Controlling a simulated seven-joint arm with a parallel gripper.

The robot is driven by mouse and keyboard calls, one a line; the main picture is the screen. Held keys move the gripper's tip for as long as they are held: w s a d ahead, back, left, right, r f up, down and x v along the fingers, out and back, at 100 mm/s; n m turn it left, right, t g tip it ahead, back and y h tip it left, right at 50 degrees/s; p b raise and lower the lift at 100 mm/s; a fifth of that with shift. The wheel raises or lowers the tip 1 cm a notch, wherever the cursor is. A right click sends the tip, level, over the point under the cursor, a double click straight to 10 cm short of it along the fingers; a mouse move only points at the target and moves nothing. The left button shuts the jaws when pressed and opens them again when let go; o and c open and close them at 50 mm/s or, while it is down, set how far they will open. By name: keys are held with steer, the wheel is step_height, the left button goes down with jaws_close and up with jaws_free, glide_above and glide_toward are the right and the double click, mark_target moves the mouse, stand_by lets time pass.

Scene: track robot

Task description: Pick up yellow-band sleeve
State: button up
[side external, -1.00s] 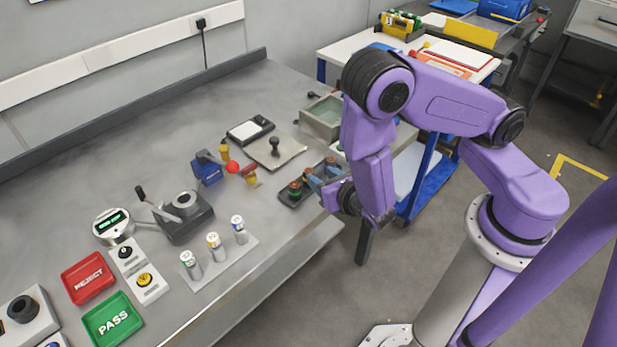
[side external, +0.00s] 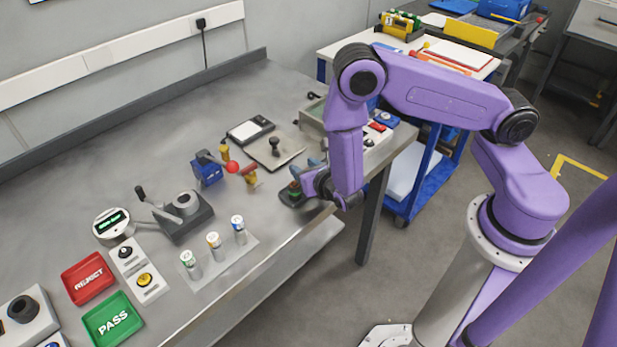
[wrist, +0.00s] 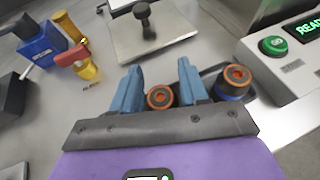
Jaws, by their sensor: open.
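My gripper (side external: 304,174) is open at the dark tray (side external: 290,202) near the bench's front edge. In the wrist view its blue fingers (wrist: 158,80) point towards the tray, with a dark sleeve with an orange top (wrist: 160,97) showing between them. I cannot tell that sleeve's band colour, or whether the fingers are above it or around it. A second orange-topped sleeve (wrist: 235,80), with a blue band, stands right of the fingers. In the side view a green-banded sleeve (side external: 295,189) shows by the gripper. The arm partly hides the tray.
A rack (side external: 225,262) holds labelled cylinders, the middle one (side external: 214,247) with a yellow-orange band. A plate with a black knob (wrist: 150,35) lies beyond the fingers. A blue clamp (side external: 207,170) and a box with a green button (wrist: 273,46) stand nearby.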

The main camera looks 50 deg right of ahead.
steer(key=c, duration=0.8)
